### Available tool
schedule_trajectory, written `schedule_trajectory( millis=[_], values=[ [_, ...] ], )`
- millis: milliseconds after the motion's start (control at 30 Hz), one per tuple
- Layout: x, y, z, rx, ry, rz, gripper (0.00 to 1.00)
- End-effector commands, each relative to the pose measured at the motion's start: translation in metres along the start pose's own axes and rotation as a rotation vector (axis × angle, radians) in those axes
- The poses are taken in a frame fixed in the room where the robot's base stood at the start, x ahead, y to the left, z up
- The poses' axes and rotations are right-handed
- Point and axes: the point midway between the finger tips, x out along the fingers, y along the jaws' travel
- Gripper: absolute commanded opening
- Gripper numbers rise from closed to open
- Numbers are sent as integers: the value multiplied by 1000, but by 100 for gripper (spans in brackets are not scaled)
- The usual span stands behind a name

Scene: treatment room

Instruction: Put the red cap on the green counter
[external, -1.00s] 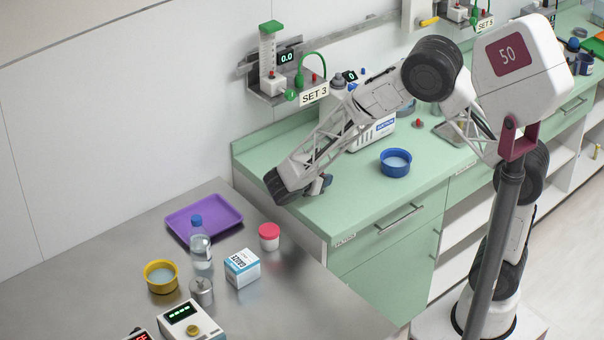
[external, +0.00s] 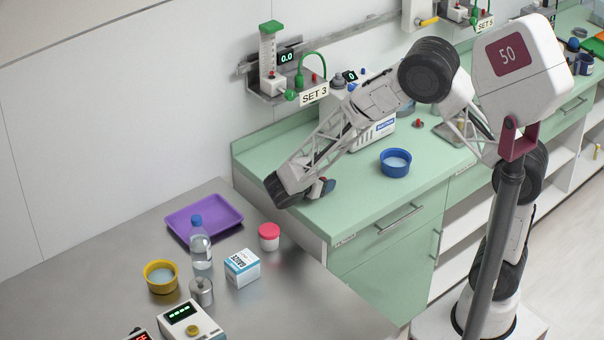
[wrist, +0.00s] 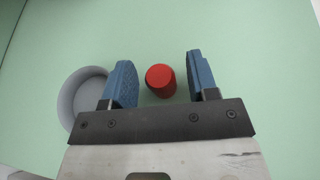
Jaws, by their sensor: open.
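The red cap (wrist: 160,80) shows in the wrist view as a short red cylinder against the green counter (wrist: 225,35). It lies between the two blue fingers of my gripper (wrist: 158,82), with a gap on each side. My gripper is open and the fingers do not touch the cap. In the external view my gripper (external: 321,188) is low over the left end of the green counter (external: 350,215). I cannot tell exactly how high the fingertips are above the counter.
A grey round dish (wrist: 80,95) stands just left of the left finger. A blue bowl (external: 395,163) stands right of my gripper on the counter. The steel table (external: 300,300) holds a purple tray (external: 180,222), a bottle (external: 200,247) and a pink-lidded jar (external: 269,238).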

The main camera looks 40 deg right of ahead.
Motion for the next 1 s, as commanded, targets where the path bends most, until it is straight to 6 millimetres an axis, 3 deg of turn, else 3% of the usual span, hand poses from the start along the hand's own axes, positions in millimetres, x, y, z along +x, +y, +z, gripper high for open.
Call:
schedule_trajectory(
  millis=[367, 1000],
  values=[
    [-15, 0, 2, 0, 0, 3, 54],
    [-105, 0, 2, 0, 0, 1, 54]
  ],
)
